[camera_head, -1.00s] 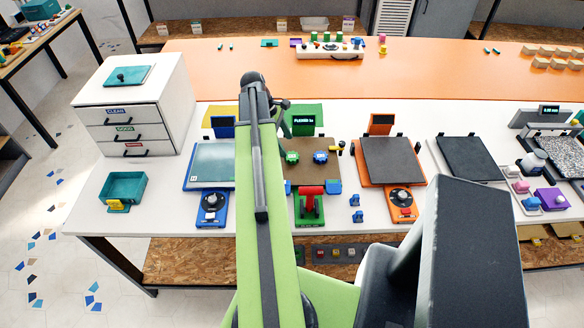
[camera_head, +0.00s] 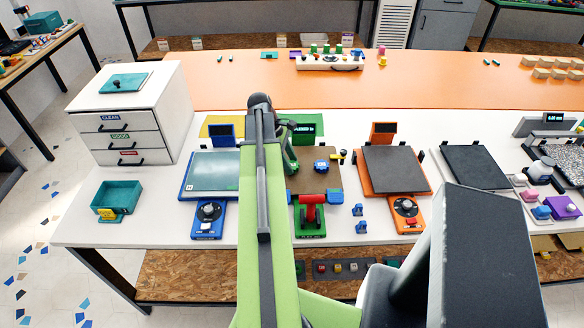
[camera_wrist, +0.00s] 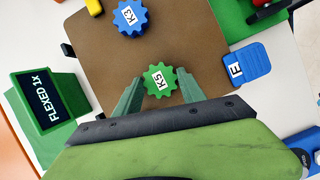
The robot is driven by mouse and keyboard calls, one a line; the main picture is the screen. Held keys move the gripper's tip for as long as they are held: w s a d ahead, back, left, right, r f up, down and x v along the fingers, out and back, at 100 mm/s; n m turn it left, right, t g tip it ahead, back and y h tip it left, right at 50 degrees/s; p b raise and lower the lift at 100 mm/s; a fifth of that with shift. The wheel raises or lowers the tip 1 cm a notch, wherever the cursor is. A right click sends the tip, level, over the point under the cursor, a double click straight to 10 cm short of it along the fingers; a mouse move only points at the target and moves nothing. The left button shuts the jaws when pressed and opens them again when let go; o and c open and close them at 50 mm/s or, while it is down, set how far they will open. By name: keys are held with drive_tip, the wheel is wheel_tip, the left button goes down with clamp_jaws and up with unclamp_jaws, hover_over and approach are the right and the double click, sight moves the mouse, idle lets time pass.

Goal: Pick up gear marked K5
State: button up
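The green gear marked K5 (camera_wrist: 160,82) lies on the brown plate (camera_wrist: 100,35) in the wrist view. My gripper (camera_wrist: 160,88) is open, with one dark green finger on each side of the gear and a gap to both. Whether the fingertips are down at the gear's height, I cannot tell. The blue gear marked K3 (camera_wrist: 130,17) lies farther up on the same plate; it also shows in the head view (camera_head: 321,167). In the head view, K5 is hidden behind my arm and gripper.
A blue tab marked E (camera_wrist: 247,65) sits at the plate's other edge. A red-handled clamp (camera_head: 310,212) is at the plate's front. An orange-framed dark plate (camera_head: 395,168) stands to the right.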

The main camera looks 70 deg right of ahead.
drive_tip(key=c, duration=0.8)
drive_tip(key=shift+o, duration=0.2)
drive_tip(key=shift+r, duration=0.1)
